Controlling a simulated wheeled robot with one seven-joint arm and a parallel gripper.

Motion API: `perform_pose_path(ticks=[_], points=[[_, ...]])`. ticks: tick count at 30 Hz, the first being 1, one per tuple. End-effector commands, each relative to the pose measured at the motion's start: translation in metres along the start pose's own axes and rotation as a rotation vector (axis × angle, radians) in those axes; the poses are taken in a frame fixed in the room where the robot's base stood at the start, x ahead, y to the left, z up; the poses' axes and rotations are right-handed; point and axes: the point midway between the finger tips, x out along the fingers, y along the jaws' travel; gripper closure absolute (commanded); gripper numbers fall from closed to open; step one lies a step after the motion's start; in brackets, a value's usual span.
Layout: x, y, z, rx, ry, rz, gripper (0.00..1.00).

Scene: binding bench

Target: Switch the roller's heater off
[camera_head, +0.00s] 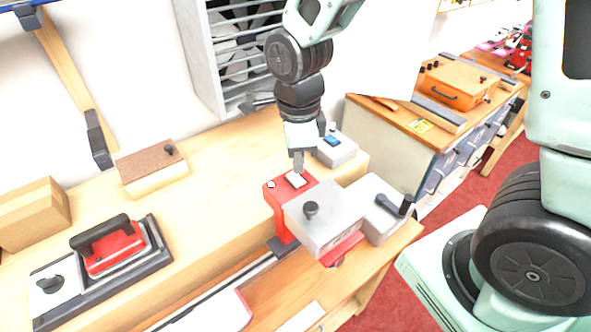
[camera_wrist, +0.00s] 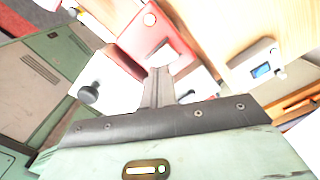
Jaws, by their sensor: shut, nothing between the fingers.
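The roller is a red and grey machine (camera_head: 322,220) at the bench's front right, with a black knob on its grey top. A white rocker switch (camera_head: 297,180) sits on its red block (camera_head: 275,202); the switch also shows in the wrist view (camera_wrist: 161,60). A small pale round spot (camera_head: 270,184) lies left of the switch, and shows in the wrist view (camera_wrist: 149,19). My gripper (camera_head: 298,168) is shut and empty, pointing down with its tips just over the switch. I cannot tell if they touch. The tips (camera_wrist: 160,73) partly cover the switch in the wrist view.
A grey box with a black crank (camera_head: 385,208) stands right of the roller. A small box with a blue display (camera_head: 333,146) stands behind it. The bench's middle is clear.

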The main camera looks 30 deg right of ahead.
Motion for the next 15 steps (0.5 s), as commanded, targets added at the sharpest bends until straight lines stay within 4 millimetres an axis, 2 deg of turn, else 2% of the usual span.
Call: perform_pose_path(ticks=[1,15], points=[[-0.008,0.0,0.0,-0.001,0.0,0.0,1.0],[-0.042,0.0,0.0,-0.001,0.001,0.0,1.0]])
